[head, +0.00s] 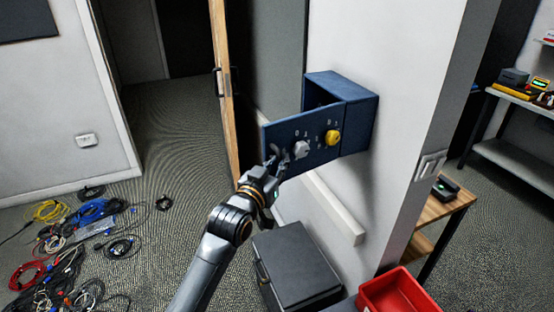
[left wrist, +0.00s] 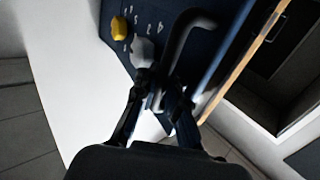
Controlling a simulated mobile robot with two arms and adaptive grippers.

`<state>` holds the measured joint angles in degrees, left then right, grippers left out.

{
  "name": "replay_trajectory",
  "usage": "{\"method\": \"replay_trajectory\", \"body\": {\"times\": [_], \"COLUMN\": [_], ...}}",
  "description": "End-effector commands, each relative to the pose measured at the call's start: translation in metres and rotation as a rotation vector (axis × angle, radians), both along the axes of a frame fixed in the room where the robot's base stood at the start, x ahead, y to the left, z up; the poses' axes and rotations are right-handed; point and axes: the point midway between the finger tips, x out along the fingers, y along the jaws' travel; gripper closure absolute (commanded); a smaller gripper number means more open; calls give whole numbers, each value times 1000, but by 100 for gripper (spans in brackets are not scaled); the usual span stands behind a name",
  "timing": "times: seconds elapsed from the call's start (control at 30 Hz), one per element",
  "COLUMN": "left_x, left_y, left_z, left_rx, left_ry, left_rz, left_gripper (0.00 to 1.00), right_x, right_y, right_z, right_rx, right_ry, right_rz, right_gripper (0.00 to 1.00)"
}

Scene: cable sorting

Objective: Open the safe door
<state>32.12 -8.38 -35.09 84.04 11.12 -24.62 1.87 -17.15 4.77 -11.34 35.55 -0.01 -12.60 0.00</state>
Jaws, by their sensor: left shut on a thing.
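The blue safe (head: 362,122) is fixed to the white wall in the head view. Its door (head: 318,152) stands partly open, its left edge swung out from the box, with a dark gap behind it. The door carries a grey knob (head: 301,149) and a yellow knob (head: 333,137); the yellow knob also shows in the left wrist view (left wrist: 119,28). My left gripper (head: 273,168) is at the door's left side, shut on the grey bent door handle (left wrist: 184,42). The safe's inside is mostly hidden. My right gripper is not in view.
A wooden door edge (head: 224,80) stands left of the safe door, close to its swing. A dark grey case (head: 295,265) and a red bin (head: 398,293) are below. Several coiled cables (head: 75,240) lie on the floor at left. A wooden side table (head: 434,208) stands at right.

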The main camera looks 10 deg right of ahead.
Motion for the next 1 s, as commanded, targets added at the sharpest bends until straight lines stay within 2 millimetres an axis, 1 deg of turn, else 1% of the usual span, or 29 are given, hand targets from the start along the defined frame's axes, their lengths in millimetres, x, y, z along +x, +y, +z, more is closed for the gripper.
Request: {"method": "replay_trajectory", "body": {"times": [0.03,0.13,0.3,0.33,0.37,0.4,0.6,0.7,0.77,0.87,1.0], "left_x": [2,2,2,2,2,2,1,0,-2,-8,-24], "left_y": [3,4,4,4,4,4,2,2,4,9,23], "left_z": [-4,-4,-4,-4,-4,-4,-2,-1,-2,-2,-2], "left_rx": [8,8,8,8,8,8,3,2,2,1,1], "left_ry": [2,2,2,2,3,3,1,1,1,0,2], "left_rz": [7,8,8,8,8,8,4,4,4,4,5], "left_gripper": [100,100,100,87,81,78,78,78,78,78,78], "right_x": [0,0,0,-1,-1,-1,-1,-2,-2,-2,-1], "right_y": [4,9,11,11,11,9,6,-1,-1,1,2], "right_z": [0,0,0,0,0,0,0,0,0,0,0], "right_rx": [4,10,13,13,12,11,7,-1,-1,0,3], "right_ry": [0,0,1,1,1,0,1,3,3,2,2], "right_rz": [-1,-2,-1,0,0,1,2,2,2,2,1], "right_gripper": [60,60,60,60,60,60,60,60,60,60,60]}}
